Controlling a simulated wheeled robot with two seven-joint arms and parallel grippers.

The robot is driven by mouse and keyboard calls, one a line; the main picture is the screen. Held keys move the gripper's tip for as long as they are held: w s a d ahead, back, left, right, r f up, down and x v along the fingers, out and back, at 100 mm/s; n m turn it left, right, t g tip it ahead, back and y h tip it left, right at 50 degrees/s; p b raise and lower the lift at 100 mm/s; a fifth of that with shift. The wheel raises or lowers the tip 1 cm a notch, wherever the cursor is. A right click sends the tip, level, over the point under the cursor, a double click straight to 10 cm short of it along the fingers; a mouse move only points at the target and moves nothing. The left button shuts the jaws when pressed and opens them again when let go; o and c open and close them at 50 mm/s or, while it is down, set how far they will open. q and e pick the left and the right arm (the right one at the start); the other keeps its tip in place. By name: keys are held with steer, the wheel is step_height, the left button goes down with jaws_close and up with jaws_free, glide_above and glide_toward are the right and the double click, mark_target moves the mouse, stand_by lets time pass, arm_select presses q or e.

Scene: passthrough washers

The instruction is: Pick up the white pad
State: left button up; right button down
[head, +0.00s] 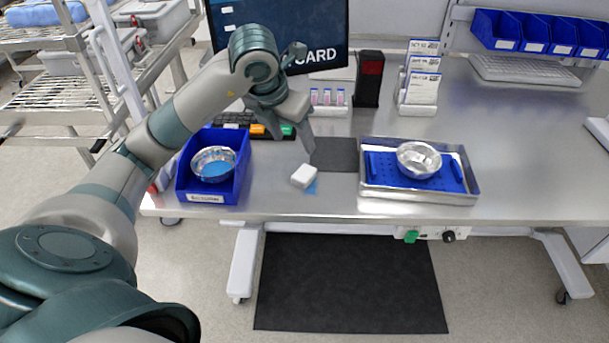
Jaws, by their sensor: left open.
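The white pad (304,175) is a small white block near the front edge of the steel table, between the blue bin and the metal tray. A bit of blue shows at its lower right side. My left gripper (287,138) is open, above and behind the pad, with its fingers pointing down. It appears apart from the pad, and nothing shows between its fingers. My right gripper is out of view.
A blue bin (240,186) with a metal bowl (213,163) stands left of the pad. A metal tray (420,197) with a blue liner and another bowl (418,158) sits to the right. A monitor (325,35) and a card holder (419,108) stand behind.

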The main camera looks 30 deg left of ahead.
arm_select(q)
steer(key=p, duration=0.2)
glide_above(304, 172)
steer(key=s, duration=0.2)
step_height(304, 172, down, 8)
steer(key=shift+w+f, duration=0.1)
steer(key=shift+w, duration=0.05)
steer(key=shift+f+p, duration=0.1)
steer(key=shift+p, duration=0.2)
steer(key=shift+d+f+p, duration=0.1)
steer(key=shift+f+p, duration=0.4)
steer(key=shift+f, duration=0.15)
steer(key=x, duration=0.1)
steer(key=p+x, duration=0.1)
steer(key=shift+f, duration=0.5)
steer(key=shift+w+f, duration=0.1)
steer(key=shift+f, duration=0.35)
steer(key=c, duration=1.1)
